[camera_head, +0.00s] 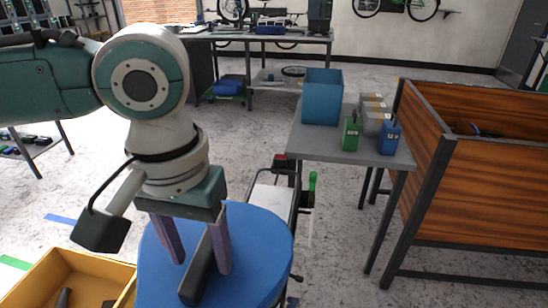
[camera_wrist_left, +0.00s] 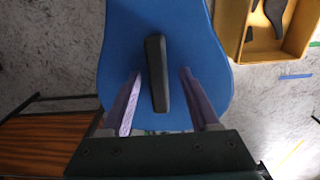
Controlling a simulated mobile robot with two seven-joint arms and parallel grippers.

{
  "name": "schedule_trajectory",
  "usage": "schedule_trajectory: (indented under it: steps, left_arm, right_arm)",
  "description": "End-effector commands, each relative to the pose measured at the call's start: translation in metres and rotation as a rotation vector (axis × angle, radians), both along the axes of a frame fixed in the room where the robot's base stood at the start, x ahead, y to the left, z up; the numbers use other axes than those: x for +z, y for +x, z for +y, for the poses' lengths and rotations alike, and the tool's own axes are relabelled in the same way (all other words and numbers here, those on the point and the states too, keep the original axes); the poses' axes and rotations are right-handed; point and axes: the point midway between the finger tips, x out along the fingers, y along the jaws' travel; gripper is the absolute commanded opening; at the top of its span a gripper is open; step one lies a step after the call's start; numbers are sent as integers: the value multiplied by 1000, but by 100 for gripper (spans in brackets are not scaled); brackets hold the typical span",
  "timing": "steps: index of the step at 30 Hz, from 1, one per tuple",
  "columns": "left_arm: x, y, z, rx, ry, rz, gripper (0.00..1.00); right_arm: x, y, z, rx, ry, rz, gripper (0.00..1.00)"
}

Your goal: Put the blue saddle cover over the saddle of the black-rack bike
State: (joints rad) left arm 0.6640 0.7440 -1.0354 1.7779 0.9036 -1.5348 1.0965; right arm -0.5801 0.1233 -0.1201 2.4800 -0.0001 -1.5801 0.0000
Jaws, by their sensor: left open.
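The blue saddle cover (camera_head: 265,235) is a broad blue piece with a raised black bar-shaped handle (camera_head: 199,270) on top. It shows at the bottom of the head view, and fills the middle of the left wrist view (camera_wrist_left: 200,45), narrower toward the top. My left gripper (camera_head: 200,266) points down over it and is open. Its two purple fingers stand on either side of the black handle (camera_wrist_left: 157,75), with gaps showing in the left wrist view. A bike part with a pale top and dark rail (camera_head: 270,197) shows just behind the cover. No saddle is visible; I cannot tell what lies under the cover. My right gripper is not in view.
A yellow bin (camera_head: 75,262) with dark items stands left of the cover. A grey table (camera_head: 310,147) behind right carries a blue box (camera_head: 322,97) and several small weights. A wooden-sided box with a dark frame (camera_head: 490,195) stands at right. Speckled floor is open between.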

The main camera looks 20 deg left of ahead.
Motion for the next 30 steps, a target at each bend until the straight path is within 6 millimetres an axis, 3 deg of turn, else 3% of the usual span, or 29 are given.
schedule_trajectory:
  steps: [8, 15, 21, 30]
  left_arm:
    - [12, 0, 0, 1, -1, -2, 62]
    - [61, -1, -1, -1, -1, -5, 62]
    - [91, -2, -1, 0, -1, -2, 62]
    - [96, -6, -9, -39, -17, -6, 62]
  right_arm:
    - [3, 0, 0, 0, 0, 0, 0]
    - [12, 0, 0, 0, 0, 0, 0]
    - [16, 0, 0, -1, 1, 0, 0]
    - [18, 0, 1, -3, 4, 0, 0]
